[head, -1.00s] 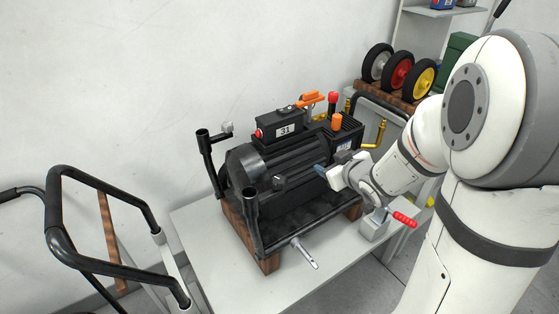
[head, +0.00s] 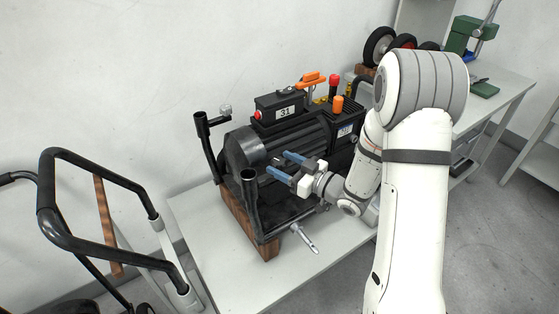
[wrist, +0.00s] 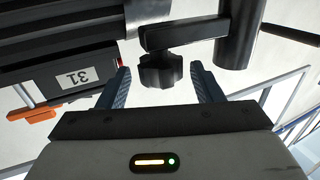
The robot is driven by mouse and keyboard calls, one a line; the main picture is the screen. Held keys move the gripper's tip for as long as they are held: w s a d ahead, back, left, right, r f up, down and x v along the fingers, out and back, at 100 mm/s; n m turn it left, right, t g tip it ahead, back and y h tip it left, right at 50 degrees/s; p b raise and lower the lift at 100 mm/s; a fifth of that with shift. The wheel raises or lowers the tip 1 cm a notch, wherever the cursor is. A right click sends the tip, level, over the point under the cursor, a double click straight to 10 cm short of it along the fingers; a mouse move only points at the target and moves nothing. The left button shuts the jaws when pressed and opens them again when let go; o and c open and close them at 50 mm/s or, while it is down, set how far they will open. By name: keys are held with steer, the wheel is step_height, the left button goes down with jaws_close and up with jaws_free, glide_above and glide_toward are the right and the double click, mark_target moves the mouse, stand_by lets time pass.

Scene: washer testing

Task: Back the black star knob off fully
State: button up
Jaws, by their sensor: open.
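The black star knob (wrist: 160,72) shows in the wrist view at the end of a short black arm beside a dark post. In the head view the knob (head: 276,161) is small and dark, in front of the black motor (head: 262,147). My gripper (head: 281,165) is open, its two blue fingers pointing left toward the knob. In the wrist view the fingertips of my gripper (wrist: 160,80) are on either side of the knob, with a gap at each side. I cannot see either finger touching it.
The black tube frame has upright posts (head: 250,200) close to my fingers. The unit stands on wooden blocks (head: 268,247) on a white table (head: 215,262). A metal lever (head: 304,238) sticks out in front. A black-handled cart (head: 58,222) stands at the left.

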steer(key=shift+x, duration=0.9)
steer(key=shift+c, duration=0.3)
steer(key=c, duration=0.9)
